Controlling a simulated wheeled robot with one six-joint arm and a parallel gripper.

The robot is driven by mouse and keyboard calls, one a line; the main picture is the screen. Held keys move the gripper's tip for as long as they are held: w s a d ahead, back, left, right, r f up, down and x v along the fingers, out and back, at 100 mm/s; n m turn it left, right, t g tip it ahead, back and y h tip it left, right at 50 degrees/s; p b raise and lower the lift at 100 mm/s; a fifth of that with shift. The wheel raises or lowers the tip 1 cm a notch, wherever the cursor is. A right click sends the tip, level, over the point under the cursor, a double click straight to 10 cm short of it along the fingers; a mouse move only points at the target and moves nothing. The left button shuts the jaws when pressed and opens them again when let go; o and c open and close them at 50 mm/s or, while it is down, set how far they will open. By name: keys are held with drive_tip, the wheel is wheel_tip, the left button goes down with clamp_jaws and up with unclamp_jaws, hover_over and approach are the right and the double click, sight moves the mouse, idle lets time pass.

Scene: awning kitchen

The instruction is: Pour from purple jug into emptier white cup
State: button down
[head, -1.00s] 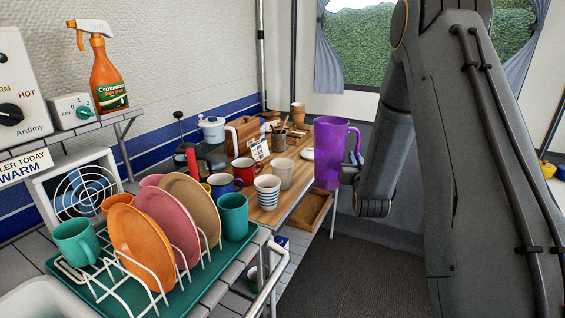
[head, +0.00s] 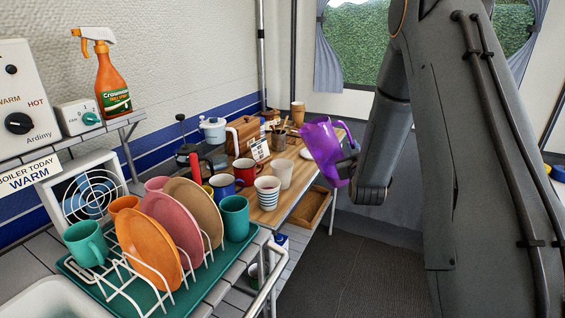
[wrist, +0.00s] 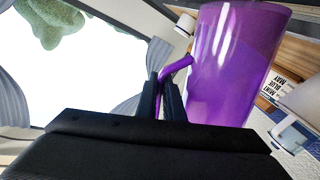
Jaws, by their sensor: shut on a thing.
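The purple jug (head: 322,152) is tilted, its mouth leaning left toward the cups at the table's right side. My gripper (head: 350,168) is shut on its handle; in the wrist view the fingers (wrist: 162,100) close around the handle beside the jug body (wrist: 235,65). A plain off-white cup (head: 282,176) stands upright on the wooden table, left of and below the jug. A white cup with blue stripes (head: 267,193) stands in front of it, nearer the table edge. The jug is apart from both cups. Their fill levels are too small to tell, and no stream shows.
A red mug (head: 244,172) and a blue mug (head: 221,186) stand left of the cups. A card sign (head: 260,150) and a utensil pot (head: 279,139) are behind. A dish rack with plates (head: 150,250) fills the front left. Open floor (head: 370,270) lies right of the table.

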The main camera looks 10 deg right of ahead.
sight(333, 126)
drive_tip(key=shift+w+a+r+n+p, duration=0.15)
drive_tip(key=shift+a+r+n+p, duration=0.2)
drive_tip(key=shift+a+r+n, duration=0.45)
drive_tip(key=shift+w+n, duration=0.1)
drive_tip(key=shift+n, duration=1.1)
drive_tip(key=shift+a+n+p, duration=0.25)
drive_tip(key=shift+n+p, duration=0.15)
drive_tip(key=shift+n, duration=0.5)
drive_tip(key=shift+w+a+r+n+p, duration=0.15)
drive_tip(key=shift+a+r+n+p, duration=0.35)
drive_tip(key=shift+r+n+p, duration=0.4)
drive_tip(key=shift+w+a+r+n+p, duration=0.1)
drive_tip(key=shift+a+r+n+p, duration=0.25)
drive_tip(key=shift+r+n, duration=0.15)
drive_tip(key=shift+w+a+r+n+p, duration=0.1)
drive_tip(key=shift+a+r+n+p, duration=0.15)
drive_tip(key=shift+r+n, duration=0.2)
drive_tip(key=shift+w+a+r+n+p, duration=0.25)
drive_tip(key=shift+a+r+n, duration=0.15)
drive_tip(key=shift+a+r, duration=0.25)
drive_tip(key=shift+w+a+r+n+p, duration=0.1)
drive_tip(key=shift+a+r+n+p, duration=0.2)
drive_tip(key=shift+a+r, duration=0.35)
drive_tip(key=shift+a+r+n, duration=0.15)
drive_tip(key=shift+a+n, duration=0.1)
drive_tip(key=shift+a, duration=0.05)
drive_tip(key=shift+d, duration=0.1)
